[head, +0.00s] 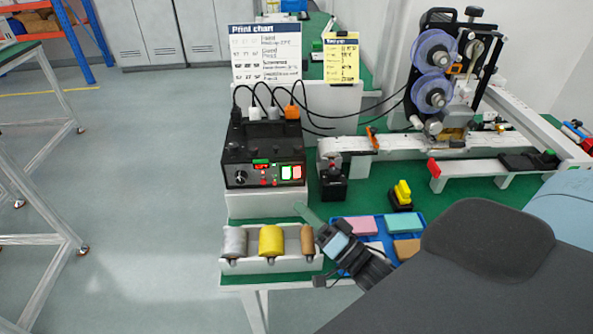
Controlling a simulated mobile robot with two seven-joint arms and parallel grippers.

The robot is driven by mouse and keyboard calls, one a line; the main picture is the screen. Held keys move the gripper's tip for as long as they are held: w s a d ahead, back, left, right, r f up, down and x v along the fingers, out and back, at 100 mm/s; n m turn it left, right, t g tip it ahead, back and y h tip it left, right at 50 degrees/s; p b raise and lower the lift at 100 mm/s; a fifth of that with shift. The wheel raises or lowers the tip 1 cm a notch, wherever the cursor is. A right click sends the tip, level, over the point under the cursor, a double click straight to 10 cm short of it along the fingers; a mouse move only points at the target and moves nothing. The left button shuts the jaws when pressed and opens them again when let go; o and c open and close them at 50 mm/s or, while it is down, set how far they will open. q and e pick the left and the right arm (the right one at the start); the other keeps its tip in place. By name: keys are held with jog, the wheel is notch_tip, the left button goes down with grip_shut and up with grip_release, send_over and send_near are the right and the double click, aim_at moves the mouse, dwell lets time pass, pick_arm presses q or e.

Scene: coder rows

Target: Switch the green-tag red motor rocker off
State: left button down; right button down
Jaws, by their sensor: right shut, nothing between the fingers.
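The black control box (264,155) stands on a white block on the green bench. Its front has a green tag (261,161) with a small red part (262,167) just below it, and a green-lit switch (286,172) and a red-lit switch (297,172) at the right. Which is the motor rocker and its on or off position are too small to tell. My right gripper (306,213) is shut and empty, below and right of the box front, apart from the switches, pointing up-left. My left gripper is not in view.
A holder with grey, yellow and brown rolls (271,240) stands below the box. A blue tray (420,216) with coloured blocks lies by my right gripper. A yellow-topped button (402,192) and a reel machine (437,75) stand to the right. Cables run behind the box.

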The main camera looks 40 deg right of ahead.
aim_at(297, 173)
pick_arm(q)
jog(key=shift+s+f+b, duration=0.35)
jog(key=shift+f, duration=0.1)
pick_arm(e)
jog(key=w+d, duration=0.1)
jog(key=w, duration=0.1)
jog(key=w+d, duration=0.1)
jog(key=w, duration=0.1)
jog(key=w+d+r, duration=0.1)
jog(key=w, duration=0.1)
jog(key=shift+d, duration=0.3)
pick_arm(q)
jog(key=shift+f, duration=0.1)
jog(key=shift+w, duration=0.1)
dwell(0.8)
pick_arm(e)
jog(key=shift+w+r, duration=0.1)
dwell(0.4)
jog(key=shift+w+d, duration=0.25)
jog(key=shift+w+d, duration=0.15)
jog(key=shift+w, duration=0.1)
dwell(0.8)
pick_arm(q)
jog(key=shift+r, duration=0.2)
